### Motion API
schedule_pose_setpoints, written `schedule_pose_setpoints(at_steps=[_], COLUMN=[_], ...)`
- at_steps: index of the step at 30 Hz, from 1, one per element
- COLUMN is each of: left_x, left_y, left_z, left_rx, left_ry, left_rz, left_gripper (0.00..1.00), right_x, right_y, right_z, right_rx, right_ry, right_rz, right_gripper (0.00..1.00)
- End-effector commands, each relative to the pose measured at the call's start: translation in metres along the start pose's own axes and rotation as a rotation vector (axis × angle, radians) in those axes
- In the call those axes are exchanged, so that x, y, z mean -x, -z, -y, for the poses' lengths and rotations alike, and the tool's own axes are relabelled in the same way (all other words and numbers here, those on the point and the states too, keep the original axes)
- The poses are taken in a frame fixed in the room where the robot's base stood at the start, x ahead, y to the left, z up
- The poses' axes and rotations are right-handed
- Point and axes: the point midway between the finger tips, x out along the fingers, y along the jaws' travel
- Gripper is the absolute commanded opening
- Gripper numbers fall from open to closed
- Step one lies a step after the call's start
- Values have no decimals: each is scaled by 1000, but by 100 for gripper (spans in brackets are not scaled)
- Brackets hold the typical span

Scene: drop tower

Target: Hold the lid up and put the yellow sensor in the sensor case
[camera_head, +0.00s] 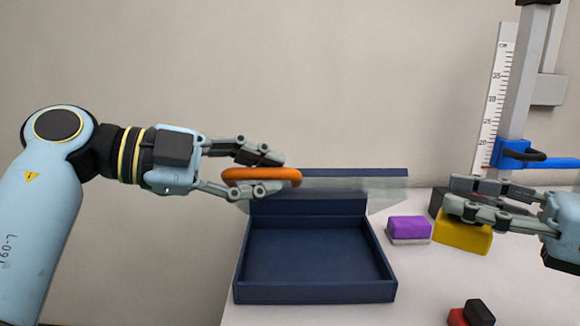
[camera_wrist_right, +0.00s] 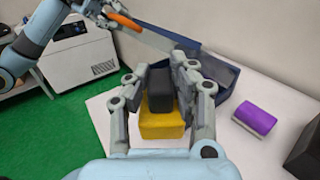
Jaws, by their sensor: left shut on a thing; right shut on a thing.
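The sensor case (camera_head: 314,291) is a dark blue open box on the table, and its inside looks empty. Its clear lid (camera_head: 345,184) is raised at the back. My left gripper (camera_head: 272,173) is shut on the lid's orange handle (camera_head: 262,176). The yellow sensor (camera_head: 462,236) is right of the case, with a black upper part (camera_wrist_right: 160,92) in the right wrist view. My right gripper (camera_head: 452,194) is shut on the sensor; its fingers flank it in the right wrist view. I cannot tell whether the sensor touches the table.
A purple block (camera_head: 408,227) with a grey base lies between the case and the yellow sensor. A red and black block (camera_head: 472,314) sits at the front. A dark block (camera_wrist_right: 305,148) and the drop tower (camera_head: 517,100) with its scale stand right.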

Motion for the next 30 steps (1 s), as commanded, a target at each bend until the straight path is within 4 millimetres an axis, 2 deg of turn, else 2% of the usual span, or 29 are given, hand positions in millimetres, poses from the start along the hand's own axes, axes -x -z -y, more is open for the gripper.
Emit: schedule_pose_setpoints(at_steps=[3,13,24,30], left_x=[1,1,1,1], left_y=[1,2,3,3], left_z=[7,9,49,52], left_rx=[4,8,38,44], left_ry=[-2,-4,-17,-19], left_rz=[1,1,2,2], left_gripper=[0,0,0,0], right_x=[0,0,0,0], right_y=[0,0,0,0], right_z=[0,0,0,0], right_rx=[0,0,0,0], right_ry=[0,0,0,0], right_rz=[0,1,1,0], right_gripper=[0,0,0,0])
